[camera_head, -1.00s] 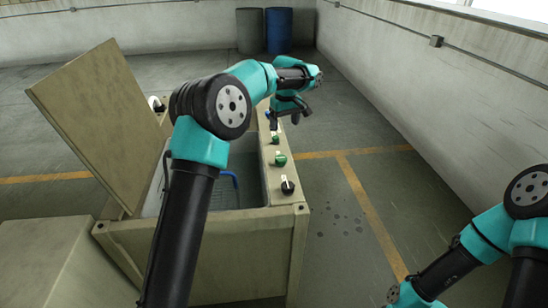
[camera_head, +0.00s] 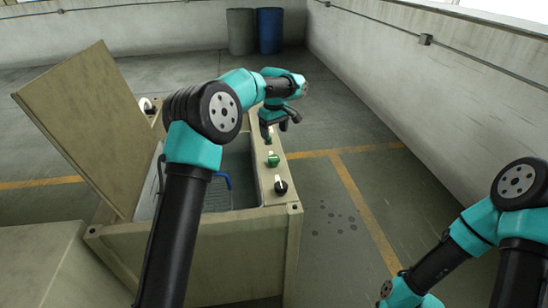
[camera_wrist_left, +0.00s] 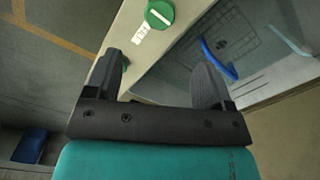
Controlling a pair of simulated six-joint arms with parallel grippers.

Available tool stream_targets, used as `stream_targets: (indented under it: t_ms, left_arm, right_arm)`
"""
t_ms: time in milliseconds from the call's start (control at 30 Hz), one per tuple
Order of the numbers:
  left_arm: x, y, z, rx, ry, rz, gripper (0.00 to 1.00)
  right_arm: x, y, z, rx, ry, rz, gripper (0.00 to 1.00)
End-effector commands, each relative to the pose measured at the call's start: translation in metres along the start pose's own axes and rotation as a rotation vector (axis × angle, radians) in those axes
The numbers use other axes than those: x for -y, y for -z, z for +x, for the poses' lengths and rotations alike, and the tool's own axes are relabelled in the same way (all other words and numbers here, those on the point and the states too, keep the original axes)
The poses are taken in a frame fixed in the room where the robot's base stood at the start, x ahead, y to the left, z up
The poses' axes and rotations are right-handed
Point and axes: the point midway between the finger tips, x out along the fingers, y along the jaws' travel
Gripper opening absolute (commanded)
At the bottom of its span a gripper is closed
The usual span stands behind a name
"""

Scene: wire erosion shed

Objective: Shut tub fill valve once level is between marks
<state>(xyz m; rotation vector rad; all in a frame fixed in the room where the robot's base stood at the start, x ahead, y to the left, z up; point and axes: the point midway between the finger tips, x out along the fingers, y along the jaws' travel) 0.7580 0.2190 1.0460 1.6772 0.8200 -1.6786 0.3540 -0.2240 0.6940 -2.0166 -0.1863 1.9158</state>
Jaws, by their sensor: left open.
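The tub (camera_head: 190,245) is a beige cabinet with its lid (camera_head: 85,125) raised on the left. Its right-hand top strip carries a black knob (camera_head: 280,186), a green knob (camera_head: 272,159) and another green knob (camera_head: 268,140). I cannot tell which is the fill valve. My left gripper (camera_head: 280,124) is open and empty over the far part of this strip. In the left wrist view, a green knob (camera_wrist_left: 159,13) with a white bar lies ahead of the fingers, beside a label. My right gripper is out of frame.
A blue tube (camera_head: 226,180) bends inside the tub, above a grid. A beige block (camera_head: 45,265) stands at the near left. Grey (camera_head: 240,32) and blue (camera_head: 270,30) barrels stand far back. The floor right of the tub is clear up to the wall (camera_head: 430,110).

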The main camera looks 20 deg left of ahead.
Motion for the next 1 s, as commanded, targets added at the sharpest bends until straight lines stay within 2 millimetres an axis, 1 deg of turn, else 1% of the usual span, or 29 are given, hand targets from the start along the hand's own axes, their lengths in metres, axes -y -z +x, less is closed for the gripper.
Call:
stream_targets:
  t_ms: [33, 500, 600, 700, 800, 1000]
  left_arm:
    - [0.001, 0.0, 0.01, 0.001, 0.003, 0.001, 0.76]
    - [0.0, -0.001, 0.09, 0.001, 0.003, 0.001, 0.76]
    - [0.0, 0.0, 0.104, 0.0, 0.001, 0.001, 0.76]
    - [0.0, 0.0, 0.116, 0.0, 0.001, 0.001, 0.76]
    - [0.0, 0.0, 0.122, 0.0, 0.001, 0.0, 0.76]
    - [0.0, 0.0, 0.125, 0.0, 0.0, 0.0, 0.76]
  right_arm:
    - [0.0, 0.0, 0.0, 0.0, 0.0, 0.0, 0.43]
    - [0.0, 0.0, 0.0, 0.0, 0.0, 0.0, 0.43]
    - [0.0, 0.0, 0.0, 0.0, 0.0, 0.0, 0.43]
    - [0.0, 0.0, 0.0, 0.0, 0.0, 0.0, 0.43]
    - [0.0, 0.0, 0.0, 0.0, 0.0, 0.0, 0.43]
    - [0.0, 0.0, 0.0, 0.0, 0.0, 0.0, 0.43]
